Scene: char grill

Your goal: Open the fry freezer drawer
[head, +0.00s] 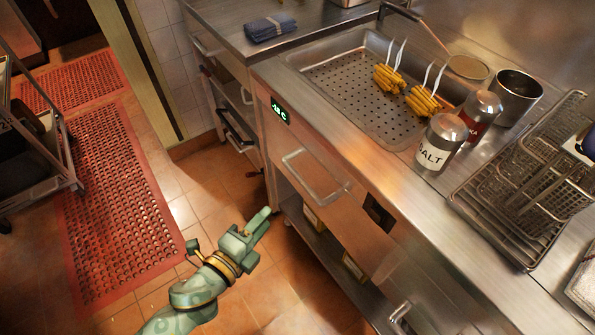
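A steel drawer front (284,141) with a silver bar handle (318,183) sits under the counter, below the perforated fry tray. It looks closed, flush with the cabinet face. Another silver handle (399,312) shows lower right on the same cabinet run. My green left gripper (260,222) is left of and below the first handle, apart from it, over the tiled floor. Nothing shows in it; its finger gap cannot be made out from this angle. My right gripper is out of view.
A cart (40,160) stands left. The floor before the drawer is clear.

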